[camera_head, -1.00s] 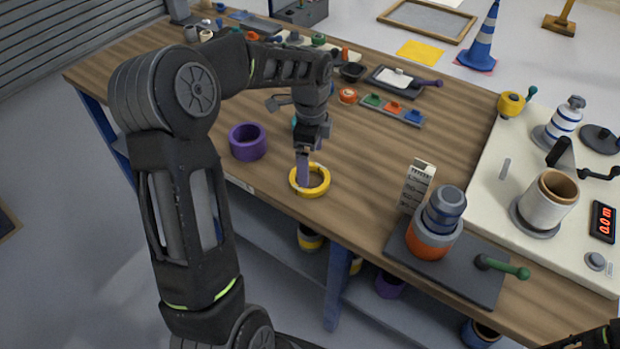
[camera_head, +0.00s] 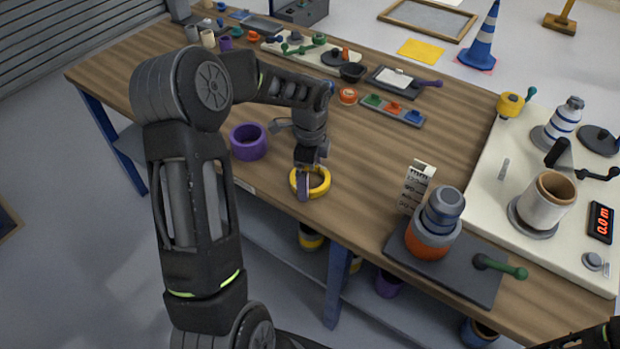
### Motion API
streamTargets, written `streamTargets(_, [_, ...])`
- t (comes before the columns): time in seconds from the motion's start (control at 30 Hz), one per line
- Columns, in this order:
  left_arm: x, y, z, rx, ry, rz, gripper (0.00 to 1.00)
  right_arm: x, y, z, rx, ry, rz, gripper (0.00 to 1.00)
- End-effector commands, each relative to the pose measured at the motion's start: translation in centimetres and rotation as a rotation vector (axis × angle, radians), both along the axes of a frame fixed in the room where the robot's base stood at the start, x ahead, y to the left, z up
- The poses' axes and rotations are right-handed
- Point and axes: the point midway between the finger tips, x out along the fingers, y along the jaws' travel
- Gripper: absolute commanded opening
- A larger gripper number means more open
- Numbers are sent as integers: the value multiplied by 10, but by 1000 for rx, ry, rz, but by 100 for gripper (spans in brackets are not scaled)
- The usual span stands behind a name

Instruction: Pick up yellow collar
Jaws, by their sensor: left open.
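The yellow collar (camera_head: 323,185) is a thick ring lying flat on the wooden bench near its front edge. My left gripper (camera_head: 303,193) points down at the collar's left side, with its fingers at the ring's height. It is open. The fingers overlap the ring's left part in the picture, and I cannot tell whether they touch it. Part of the ring is hidden behind the fingers. At the lower right corner a dark part of my right arm shows, but its gripper does not.
A purple collar (camera_head: 248,142) stands on the bench just left of my left gripper. A tray of coloured pieces (camera_head: 392,109) lies behind. The bench between is clear.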

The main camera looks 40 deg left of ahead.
Motion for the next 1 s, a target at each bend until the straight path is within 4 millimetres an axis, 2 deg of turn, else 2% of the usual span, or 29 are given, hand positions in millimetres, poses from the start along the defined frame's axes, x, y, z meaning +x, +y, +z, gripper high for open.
streamTargets(0.4, [0, 0, 0, 0, 0, -1, 100, 0, 0, 0, 0, 0, 0, 36])
streamTargets(1.0, [0, 0, 0, 0, 0, -1, 52, 0, 0, 0, 0, 0, 0, 36])
